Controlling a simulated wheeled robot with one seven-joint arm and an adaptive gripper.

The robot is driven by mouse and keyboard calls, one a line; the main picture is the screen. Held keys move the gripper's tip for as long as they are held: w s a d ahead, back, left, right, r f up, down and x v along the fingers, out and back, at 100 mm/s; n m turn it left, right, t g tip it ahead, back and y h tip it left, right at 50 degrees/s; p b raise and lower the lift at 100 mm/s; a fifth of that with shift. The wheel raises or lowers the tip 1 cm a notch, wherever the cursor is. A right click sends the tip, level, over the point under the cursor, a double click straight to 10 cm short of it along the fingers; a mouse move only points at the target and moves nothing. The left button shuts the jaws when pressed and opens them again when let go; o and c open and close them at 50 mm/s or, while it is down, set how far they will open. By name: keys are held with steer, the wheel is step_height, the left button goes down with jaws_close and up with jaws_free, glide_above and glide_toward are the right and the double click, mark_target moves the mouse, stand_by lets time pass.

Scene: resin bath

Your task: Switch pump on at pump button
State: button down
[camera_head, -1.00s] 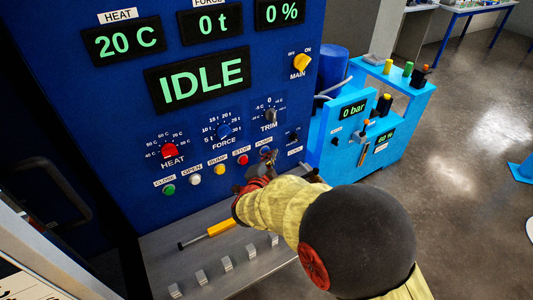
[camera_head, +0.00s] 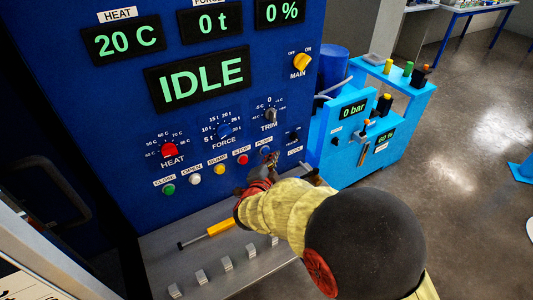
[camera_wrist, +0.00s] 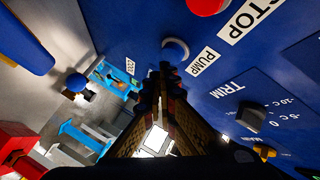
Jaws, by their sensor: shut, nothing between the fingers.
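The blue pump button (camera_head: 266,150) sits under the PUMP label at the right end of the button row on the blue control panel. In the wrist view the pump button (camera_wrist: 175,50) shows as a blue cap with a pale ring, beside its PUMP label. My gripper (camera_head: 270,161) is shut and empty, just below the button in the head view. In the wrist view my gripper's tips (camera_wrist: 165,68) are close to the button's rim; I cannot tell whether they touch. The status display (camera_head: 197,80) reads IDLE.
The red stop button (camera_head: 241,159) is left of the pump button, with the yellow bump button (camera_head: 219,168) farther left. The trim knob (camera_head: 270,115) is above. A grey ledge (camera_head: 165,250) with a yellow-handled tool (camera_head: 220,228) lies below. A light-blue unit (camera_head: 355,140) stands at the right.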

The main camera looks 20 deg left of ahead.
steer(key=shift+s+d, duration=0.1)
steer(key=shift+d, duration=0.05)
steer(key=shift+s+d, duration=1.65)
steer(key=shift+d, duration=0.25)
